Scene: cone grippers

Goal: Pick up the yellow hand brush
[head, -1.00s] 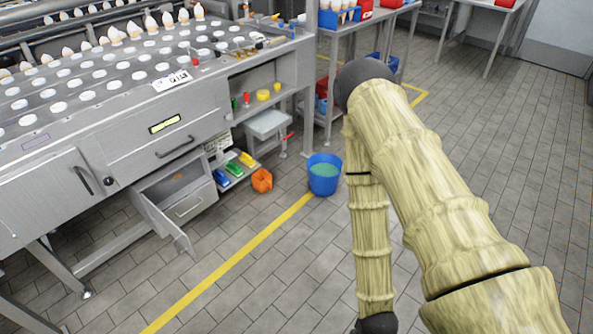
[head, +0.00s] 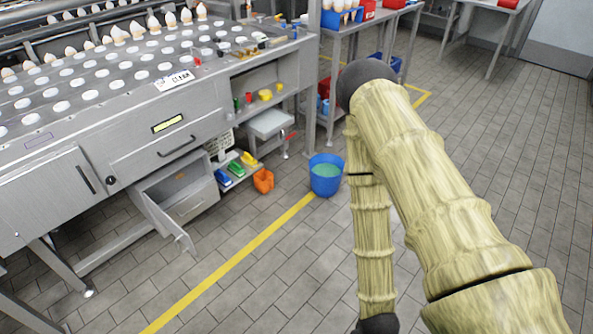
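A small yellow item (head: 249,159), which looks like the yellow hand brush, lies on a low shelf (head: 243,176) under the right end of the grey machine. A green item (head: 236,168) and a blue item (head: 223,178) lie beside it in a row, and all are small in the head view. My arm, in a tan cover, fills the right side of the view, well apart from the shelf. My gripper is not visible, so its state is hidden.
A blue bucket (head: 326,175) with greenish contents and an orange container (head: 263,181) stand on the floor near the shelf. A cabinet door (head: 165,222) hangs open at the machine's front. The tiled floor around the yellow line (head: 232,262) is clear.

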